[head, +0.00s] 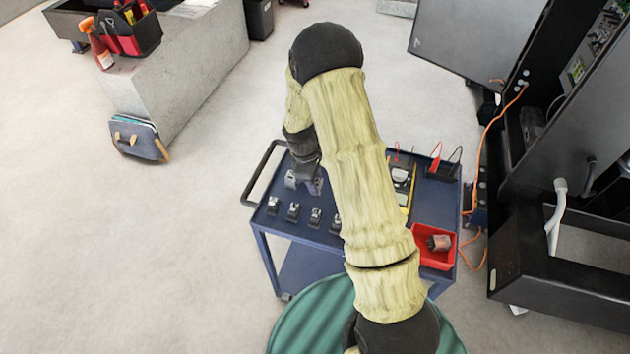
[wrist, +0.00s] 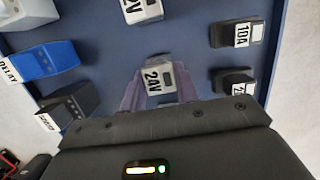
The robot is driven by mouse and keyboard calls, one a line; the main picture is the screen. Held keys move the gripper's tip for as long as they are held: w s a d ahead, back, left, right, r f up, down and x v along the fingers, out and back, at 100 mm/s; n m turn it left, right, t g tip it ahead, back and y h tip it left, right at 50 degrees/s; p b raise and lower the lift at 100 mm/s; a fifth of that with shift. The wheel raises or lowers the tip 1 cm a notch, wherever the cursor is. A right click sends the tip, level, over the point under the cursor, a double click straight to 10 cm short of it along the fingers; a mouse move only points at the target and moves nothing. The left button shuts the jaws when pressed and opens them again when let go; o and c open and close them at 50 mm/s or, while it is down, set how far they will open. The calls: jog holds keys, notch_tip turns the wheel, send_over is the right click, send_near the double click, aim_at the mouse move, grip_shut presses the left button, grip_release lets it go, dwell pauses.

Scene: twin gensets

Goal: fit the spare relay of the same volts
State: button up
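My gripper (wrist: 160,85) is low over a blue cart top (head: 390,150), with its two purple fingers on either side of a small grey relay marked 24V (wrist: 157,77). I cannot tell whether the fingers press on this relay or only stand beside it. Another relay marked 24V (wrist: 142,9) is at the top edge of the wrist view. In the head view my gripper (head: 312,182) is above the cart's back left, partly hidden by my arm. A brownish relay (head: 438,242) lies in a red tray (head: 425,260) at the cart's right.
Several relays line the cart's front left (head: 293,211). A yellow multimeter (head: 402,185) lies right of my arm. An open cabinet (head: 560,130) stands further right.

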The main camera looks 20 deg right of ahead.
aim_at(317, 182)
jog(key=shift+c, duration=1.2)
jog(key=shift+w+r+p, duration=0.2)
jog(key=shift+r+p, duration=0.65)
jog(key=shift+r, duration=0.1)
jog(key=shift+a+r, duration=0.25)
jog(key=shift+s+r+p, duration=0.1)
jog(key=shift+r+p, duration=0.1)
jog(key=shift+p, duration=0.15)
jog(key=shift+d+r, duration=0.1)
jog(key=shift+d, duration=0.25)
jog(key=shift+a+r, duration=0.1)
jog(key=shift+a, duration=0.05)
notch_tip(317, 182, up, 5)
jog(key=p, duration=0.4)
